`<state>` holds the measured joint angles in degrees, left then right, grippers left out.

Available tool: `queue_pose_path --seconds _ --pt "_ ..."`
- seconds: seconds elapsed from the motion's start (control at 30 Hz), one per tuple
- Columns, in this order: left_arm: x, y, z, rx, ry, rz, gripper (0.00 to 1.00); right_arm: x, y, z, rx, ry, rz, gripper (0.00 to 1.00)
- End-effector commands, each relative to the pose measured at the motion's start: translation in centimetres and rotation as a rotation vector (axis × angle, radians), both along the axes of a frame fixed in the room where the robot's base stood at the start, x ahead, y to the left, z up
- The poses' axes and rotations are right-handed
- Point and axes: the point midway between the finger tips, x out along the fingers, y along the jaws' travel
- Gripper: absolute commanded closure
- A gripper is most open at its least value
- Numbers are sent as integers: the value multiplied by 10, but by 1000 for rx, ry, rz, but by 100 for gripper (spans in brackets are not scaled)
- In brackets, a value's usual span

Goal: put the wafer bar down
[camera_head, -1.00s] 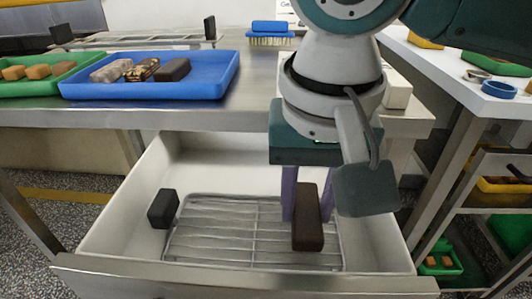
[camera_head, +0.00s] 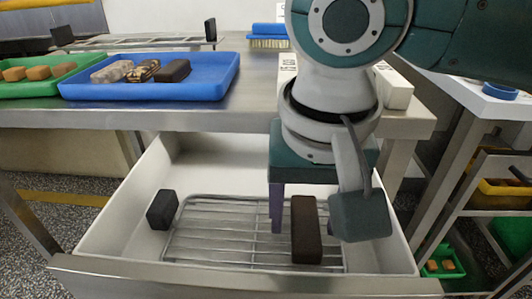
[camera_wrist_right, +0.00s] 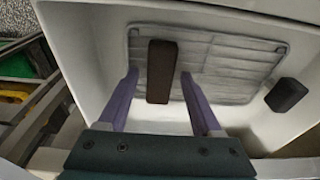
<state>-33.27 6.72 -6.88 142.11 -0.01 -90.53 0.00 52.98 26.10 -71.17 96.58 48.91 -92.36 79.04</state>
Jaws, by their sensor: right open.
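The wafer bar (camera_head: 306,232) is dark brown and lies on the wire rack (camera_head: 228,232) in the open white drawer, near the rack's right end. In the right wrist view the bar (camera_wrist_right: 161,70) lies lengthwise across the rack. My right gripper (camera_wrist_right: 158,76) is open, its purple fingers apart with a gap on each side of the bar. In the head view one finger shows behind and left of the bar; the other is hidden. My left gripper is not in view.
A black block (camera_head: 163,210) stands at the drawer's left side, beside the rack. The drawer walls (camera_head: 112,208) surround the rack. On the table above are a blue tray (camera_head: 210,88) with several bars and a green tray (camera_head: 38,90). The rack's middle is clear.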

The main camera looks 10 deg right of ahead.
Motion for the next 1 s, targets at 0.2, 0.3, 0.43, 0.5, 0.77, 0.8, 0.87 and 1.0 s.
queue_pose_path --seconds 0.2,0.3,0.43,0.5,0.77,0.8,0.87,1.0 --pt "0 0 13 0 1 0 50 -3 1 31 1 -2 0 34" --pt "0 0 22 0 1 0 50 -6 3 55 3 -3 2 34" --pt "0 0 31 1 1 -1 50 -10 4 84 2 -3 0 34" --pt "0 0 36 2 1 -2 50 -13 4 97 1 -1 1 34" --pt "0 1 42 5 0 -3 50 -17 5 121 1 0 0 34" --pt "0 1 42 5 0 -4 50 -17 5 121 1 0 0 34" --pt "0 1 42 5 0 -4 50 -17 5 121 1 0 -1 34" --pt "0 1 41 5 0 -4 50 -17 5 121 0 0 -1 34"
